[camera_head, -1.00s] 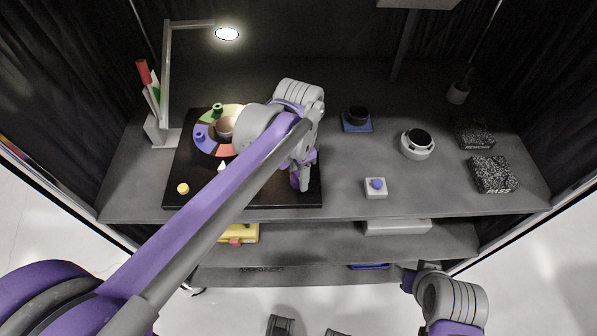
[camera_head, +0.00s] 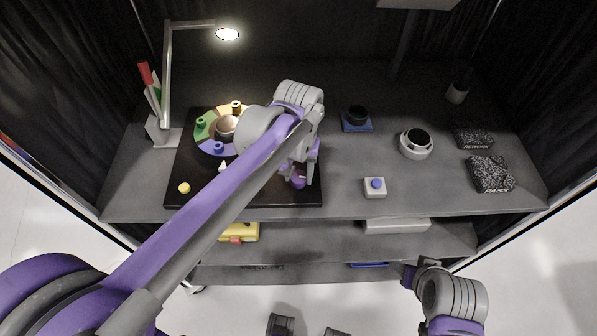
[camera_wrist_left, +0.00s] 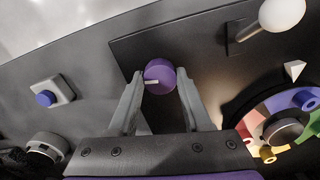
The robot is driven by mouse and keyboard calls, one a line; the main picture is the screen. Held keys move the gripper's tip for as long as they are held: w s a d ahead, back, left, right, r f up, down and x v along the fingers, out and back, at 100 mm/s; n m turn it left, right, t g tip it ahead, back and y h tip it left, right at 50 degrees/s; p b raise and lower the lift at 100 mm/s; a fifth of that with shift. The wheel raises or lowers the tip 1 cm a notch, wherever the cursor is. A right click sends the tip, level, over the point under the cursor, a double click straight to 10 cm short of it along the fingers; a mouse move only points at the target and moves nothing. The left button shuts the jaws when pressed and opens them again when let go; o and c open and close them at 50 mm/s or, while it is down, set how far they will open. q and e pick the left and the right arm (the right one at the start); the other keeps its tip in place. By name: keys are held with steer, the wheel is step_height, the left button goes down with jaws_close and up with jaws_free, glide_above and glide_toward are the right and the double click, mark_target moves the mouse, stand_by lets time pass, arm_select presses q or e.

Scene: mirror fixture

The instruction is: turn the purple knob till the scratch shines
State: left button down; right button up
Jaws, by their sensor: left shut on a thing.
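The purple knob (camera_wrist_left: 160,74) has a white line across it and sits on a black board (camera_head: 250,196); the knob also shows in the head view (camera_head: 298,182). My left gripper (camera_wrist_left: 160,80) is shut on the knob, one finger on each side. A round, coppery disc (camera_head: 226,127) sits in the middle of a wheel (camera_head: 203,143) of coloured segments with small pegs. My arm hides part of the wheel and board. I cannot make out a scratch on the disc. My right gripper (camera_head: 409,276) is low at right, away from the shelf; its jaws are unclear.
A lit lamp (camera_head: 227,34) hangs above the wheel. A blue-button box (camera_head: 375,188), a white round device (camera_head: 416,144), a dark cylinder on a blue base (camera_head: 356,119) and speckled blocks (camera_head: 491,174) stand right of the board. A yellow knob (camera_head: 184,188) is at the board's front left.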

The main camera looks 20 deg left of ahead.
mark_target(298, 176)
arm_select(q)
steer(key=shift+n, duration=1)
steer(key=shift+c, duration=1.7)
jaws_free()
steer(key=shift+r, duration=0.1)
step_height(298, 176, up, 11)
steer(key=shift+p, duration=0.45)
steer(key=shift+f, duration=0.2)
